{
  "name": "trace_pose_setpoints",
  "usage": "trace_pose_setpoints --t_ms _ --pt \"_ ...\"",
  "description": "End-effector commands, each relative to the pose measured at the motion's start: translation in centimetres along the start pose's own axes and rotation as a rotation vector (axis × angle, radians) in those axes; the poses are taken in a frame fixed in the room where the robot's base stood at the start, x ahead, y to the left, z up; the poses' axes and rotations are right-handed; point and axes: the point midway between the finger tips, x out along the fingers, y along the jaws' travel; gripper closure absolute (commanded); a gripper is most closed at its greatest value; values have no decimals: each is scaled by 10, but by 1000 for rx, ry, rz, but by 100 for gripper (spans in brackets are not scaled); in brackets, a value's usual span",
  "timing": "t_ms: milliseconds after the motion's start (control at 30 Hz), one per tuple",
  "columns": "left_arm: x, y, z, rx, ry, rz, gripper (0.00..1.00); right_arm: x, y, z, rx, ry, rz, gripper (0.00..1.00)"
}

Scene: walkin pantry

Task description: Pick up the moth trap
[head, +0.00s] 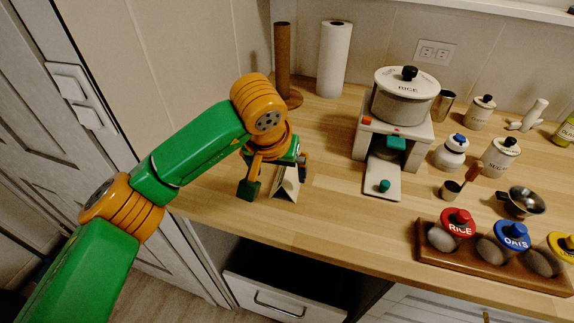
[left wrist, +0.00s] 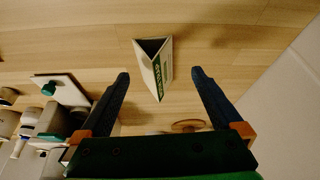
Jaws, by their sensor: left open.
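The moth trap is a small white and green folded triangular tent on the wooden counter. In the head view the moth trap (head: 287,188) stands near the counter's front left edge, partly hidden by my left gripper. My left gripper (head: 276,178) is above and around it, open and empty. In the left wrist view the moth trap (left wrist: 157,72) lies between and just beyond the open fingertips of my left gripper (left wrist: 160,74), with a gap on each side. I cannot tell how high the fingers are above the counter. My right gripper is not in view.
A rice dispenser (head: 397,112) with a white tray (head: 383,184) stands right of the trap. A brown post (head: 283,60) and a paper roll (head: 334,60) stand behind. A wooden rack (head: 490,262) with jars lies at the right. Counter around the trap is clear.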

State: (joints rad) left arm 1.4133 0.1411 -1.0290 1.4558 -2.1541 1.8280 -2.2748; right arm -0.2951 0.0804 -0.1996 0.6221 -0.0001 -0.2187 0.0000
Motion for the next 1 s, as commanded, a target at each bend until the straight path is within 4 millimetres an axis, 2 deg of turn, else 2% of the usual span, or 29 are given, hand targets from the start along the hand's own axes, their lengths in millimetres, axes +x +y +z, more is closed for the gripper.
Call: trace_pose_setpoints --t_ms 133,267,500,800,1000 --pt "24 6 8 0 -7 5 0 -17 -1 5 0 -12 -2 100" --pt "46 6 9 -2 -4 6 0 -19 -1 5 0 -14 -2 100" --pt "52 6 9 -1 0 6 0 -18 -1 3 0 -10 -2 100" --pt "52 6 9 -2 0 7 81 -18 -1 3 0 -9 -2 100" --pt "52 6 9 -2 0 7 83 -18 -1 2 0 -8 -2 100"
